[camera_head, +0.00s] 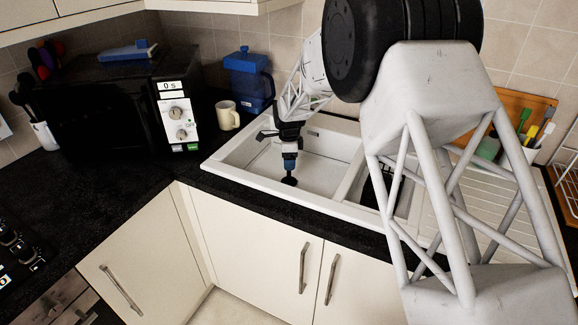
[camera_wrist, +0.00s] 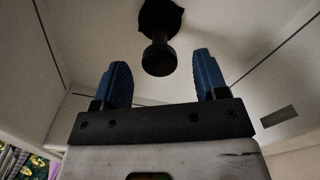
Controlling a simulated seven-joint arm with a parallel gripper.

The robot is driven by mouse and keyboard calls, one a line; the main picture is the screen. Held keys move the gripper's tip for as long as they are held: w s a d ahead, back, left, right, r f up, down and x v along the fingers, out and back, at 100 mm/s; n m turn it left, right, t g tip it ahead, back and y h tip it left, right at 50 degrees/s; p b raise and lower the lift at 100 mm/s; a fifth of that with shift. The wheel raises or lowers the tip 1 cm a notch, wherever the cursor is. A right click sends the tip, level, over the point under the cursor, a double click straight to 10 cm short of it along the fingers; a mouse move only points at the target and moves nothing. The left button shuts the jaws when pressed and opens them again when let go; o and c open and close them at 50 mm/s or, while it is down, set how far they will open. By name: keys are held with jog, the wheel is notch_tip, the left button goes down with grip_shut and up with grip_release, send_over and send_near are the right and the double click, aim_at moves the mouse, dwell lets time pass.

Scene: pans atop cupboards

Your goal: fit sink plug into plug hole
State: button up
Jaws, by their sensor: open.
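The black sink plug (camera_head: 289,181) is at the floor of the left basin of the white sink (camera_head: 225,168). In the wrist view the plug (camera_wrist: 159,58) shows a dark knob toward me and a wider dark disc behind it. My gripper (camera_head: 289,164) points down into the basin just above the plug. In the wrist view its two blue fingers (camera_wrist: 163,78) are apart with nothing between them, and the knob lies just beyond the fingertips, roughly centred. I see no open plug hole; whether the plug sits in or over it cannot be told.
The basin walls surround my gripper. A smaller basin and drainboard (camera_head: 455,215) lie to the right, partly behind my arm. A cream mug (camera_head: 228,116), blue jug (camera_head: 249,82) and black microwave (camera_head: 125,105) stand left. Brushes and an orange board (camera_head: 515,105) stand at right.

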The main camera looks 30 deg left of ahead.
jog(key=shift+r, duration=1.7)
